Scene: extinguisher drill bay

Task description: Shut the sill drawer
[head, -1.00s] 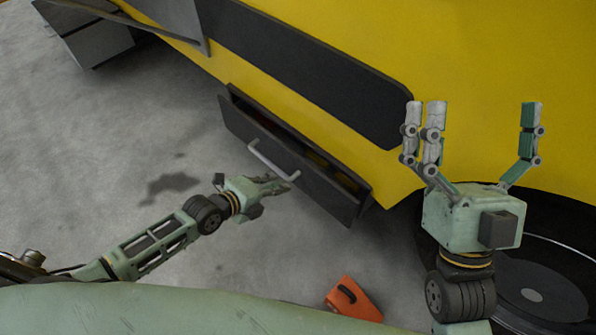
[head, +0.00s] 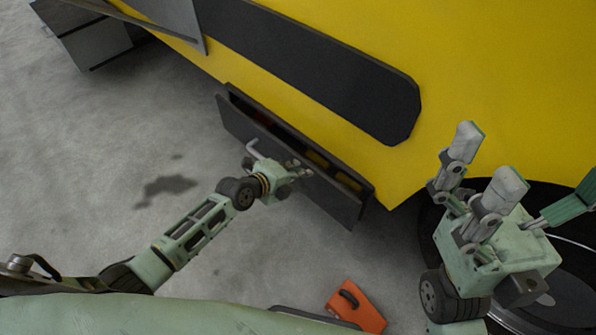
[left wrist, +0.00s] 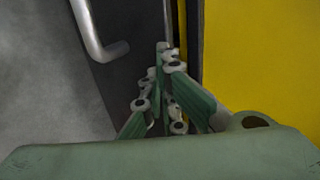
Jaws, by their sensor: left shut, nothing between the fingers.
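The sill drawer (head: 325,197) is a dark grey front panel low on the yellow vehicle side. It stands out from the body, with a gap along its top showing red and yellow contents. Its pale bar handle (head: 252,148) is partly hidden by my left gripper (head: 300,168), which is shut and empty at the panel. In the left wrist view the shut fingers (left wrist: 163,55) overlap the dark panel (left wrist: 125,75), right of the handle (left wrist: 98,40); I cannot tell whether they touch it. My right gripper (head: 525,165) is open and empty, raised at the right.
An orange case (head: 357,308) with a dark handle lies on the concrete floor, near the bottom. A dark wheel (head: 570,310) is behind my right gripper. A grey step-like box (head: 95,40) is at the top left.

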